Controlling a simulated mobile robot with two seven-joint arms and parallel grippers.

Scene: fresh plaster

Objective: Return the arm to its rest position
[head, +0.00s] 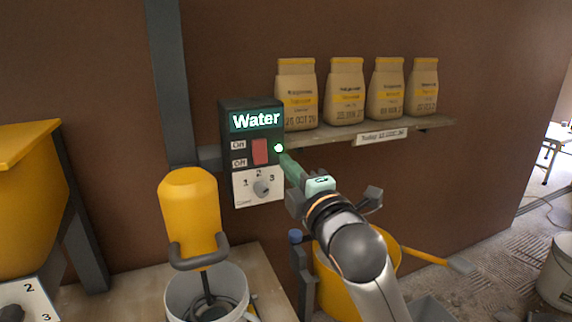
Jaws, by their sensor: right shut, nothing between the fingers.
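My right arm (352,245) reaches up from the bottom of the head view. Its gripper (284,158) is shut and empty, with greenish fingers pointing at the right edge of the dark water control box (228,135). The fingertips are just below a lit, pale green lamp (278,148); I cannot tell whether they touch the box. My left gripper is out of view.
A shelf (440,123) with several paper bags (345,92) is right of the box. A yellow mixer (190,210) stands over a white bucket (238,277) at lower left. A yellow tub (325,283) is behind my arm. A yellow hopper (28,195) is far left.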

